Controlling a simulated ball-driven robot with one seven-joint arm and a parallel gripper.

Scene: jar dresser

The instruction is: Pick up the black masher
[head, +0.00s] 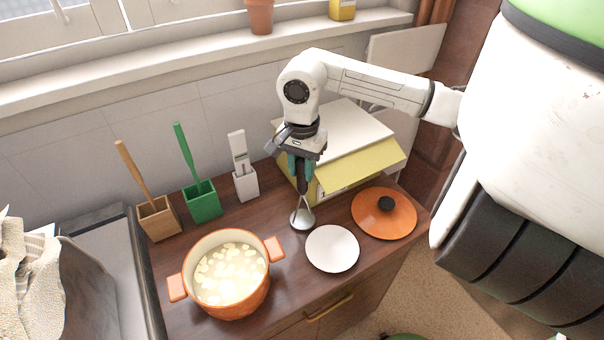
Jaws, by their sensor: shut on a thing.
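The black masher (302,185) hangs upright below my gripper (300,169), with its dark handle at the top and its metal head at the bottom. My gripper points down, and its teal fingers are shut on the upper handle, hiding part of it. The masher's head is just behind the white plate (332,249) in the picture. I cannot tell whether the head touches the wooden dresser top (285,285) or is slightly above it.
An orange pot (232,302) with pale chunks stands front left. An orange lid (384,222) lies right of the plate. A yellow-and-white box (345,132) stands close behind my gripper. Wooden (158,222), green (203,205) and white (246,187) holders with utensils line the back left.

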